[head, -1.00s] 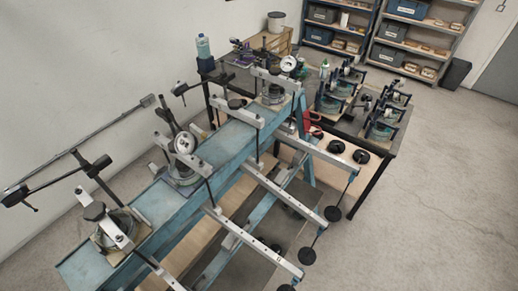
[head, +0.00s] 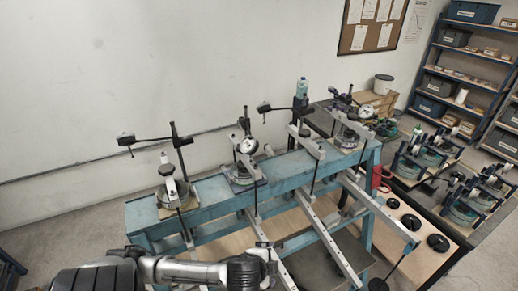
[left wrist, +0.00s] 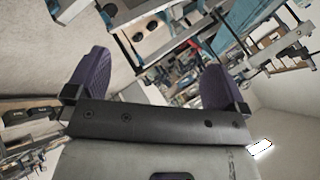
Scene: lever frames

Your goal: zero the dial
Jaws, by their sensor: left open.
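Three dials stand on the blue lever-frame bench in the head view: a left dial (head: 167,170), a middle dial (head: 247,146) and a right dial (head: 365,110). Their needles are too small to read. My left gripper (left wrist: 156,68) shows in the left wrist view with its two purple fingers wide apart and nothing between them. In the head view my arm crosses the bottom left, in front of the bench, and its fingers are not visible. My right gripper is not seen.
The blue bench (head: 213,188) carries long lever beams that slope toward the front right. Black weights (head: 411,222) lie on a low table at right. Black arms on posts (head: 150,140) rise behind the dials. Shelves (head: 455,75) stand at the back right. Floor is clear at far left.

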